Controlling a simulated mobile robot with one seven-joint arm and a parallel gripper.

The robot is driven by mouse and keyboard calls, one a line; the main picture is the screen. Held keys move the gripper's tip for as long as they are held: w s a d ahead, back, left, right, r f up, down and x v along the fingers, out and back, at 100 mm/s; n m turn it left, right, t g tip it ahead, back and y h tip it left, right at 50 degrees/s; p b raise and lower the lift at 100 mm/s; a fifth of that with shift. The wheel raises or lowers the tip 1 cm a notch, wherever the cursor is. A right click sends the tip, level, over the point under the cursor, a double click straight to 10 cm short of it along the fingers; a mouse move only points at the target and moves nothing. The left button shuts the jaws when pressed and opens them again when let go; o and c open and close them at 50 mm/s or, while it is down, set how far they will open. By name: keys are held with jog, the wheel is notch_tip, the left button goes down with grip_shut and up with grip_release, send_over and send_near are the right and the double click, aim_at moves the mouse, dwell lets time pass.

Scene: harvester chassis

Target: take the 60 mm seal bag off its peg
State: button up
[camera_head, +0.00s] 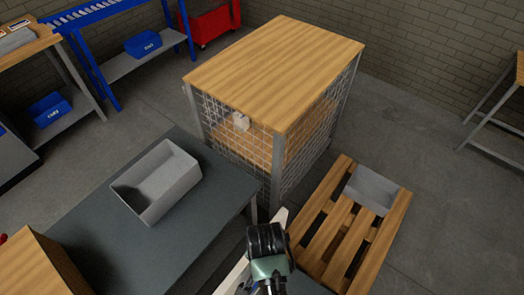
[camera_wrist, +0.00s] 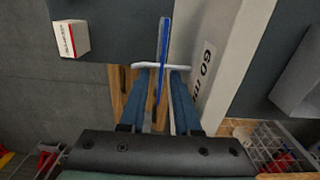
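In the wrist view, my gripper (camera_wrist: 161,72) has its two blue fingers apart, with a visible gap. A thin blue strip (camera_wrist: 164,45) runs lengthwise between the fingers and past their tips; it may be the seal bag seen edge-on. A thin white bar (camera_wrist: 160,66) crosses at the fingertips; I cannot tell whether it is the peg or part of the bag. In the head view, my gripper is hidden behind my wrist, and no bag shows clearly.
A grey bin (camera_head: 156,181) stands on the dark table (camera_head: 95,190) at left. A mesh-sided cage with a wooden top (camera_head: 275,62) is ahead. A pallet (camera_head: 340,240) with a grey bin (camera_head: 372,190) is at right. The wrist view shows a small white box (camera_wrist: 70,39) at upper left.

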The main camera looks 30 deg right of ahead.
jog(key=shift+f, duration=1.25)
grip_shut()
dwell(0.4)
